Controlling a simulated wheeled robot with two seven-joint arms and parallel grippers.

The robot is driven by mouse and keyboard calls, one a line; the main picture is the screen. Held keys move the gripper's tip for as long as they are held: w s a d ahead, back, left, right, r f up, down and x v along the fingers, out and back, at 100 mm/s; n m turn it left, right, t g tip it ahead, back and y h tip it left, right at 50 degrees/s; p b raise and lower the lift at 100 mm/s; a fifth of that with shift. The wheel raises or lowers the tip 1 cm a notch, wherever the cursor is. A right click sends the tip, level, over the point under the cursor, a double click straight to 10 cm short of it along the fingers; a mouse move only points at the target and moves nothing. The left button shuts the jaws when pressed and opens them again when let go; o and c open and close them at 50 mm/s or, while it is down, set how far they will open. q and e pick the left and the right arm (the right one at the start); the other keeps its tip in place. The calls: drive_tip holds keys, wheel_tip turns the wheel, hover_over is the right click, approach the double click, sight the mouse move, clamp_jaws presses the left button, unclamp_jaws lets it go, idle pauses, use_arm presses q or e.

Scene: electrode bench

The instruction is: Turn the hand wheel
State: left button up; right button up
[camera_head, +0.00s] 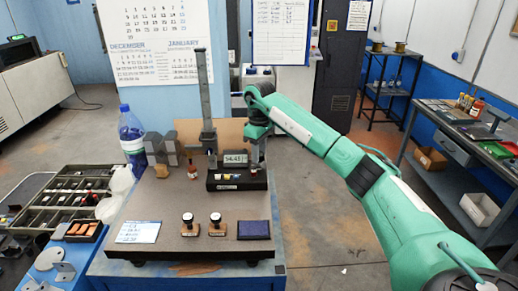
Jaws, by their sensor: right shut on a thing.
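A measuring stand with a tall grey column (204,95) stands on a dark stone plate (175,210). Its black base carries a digital display (236,159) with a lit readout. My right gripper (255,162) points down at the right end of this base, beside the display. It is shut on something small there. The hand wheel is not clearly visible; the gripper covers that spot, so I cannot make out its shape or angle. My left gripper is not in view.
Two round-topped stamps (187,222) and a dark blue pad (254,230) sit at the plate's front. A white card (138,232) lies left of them. A blue bottle (131,135) and grey blocks (165,150) stand at left. A parts tray (55,200) is further left.

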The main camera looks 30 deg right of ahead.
drive_tip(key=shift+r+m, duration=0.15)
drive_tip(key=shift+m, duration=0.15)
drive_tip(key=o, duration=1)
drive_tip(key=shift+c, duration=0.2)
drive_tip(key=shift+r, duration=0.35)
wheel_tip(320, 180, up, 5)
drive_tip(key=shift+d+r, duration=0.1)
drive_tip(key=shift+r, duration=0.1)
wheel_tip(320, 180, up, 8)
drive_tip(key=p, duration=0.7)
drive_tip(key=shift+f, duration=0.2)
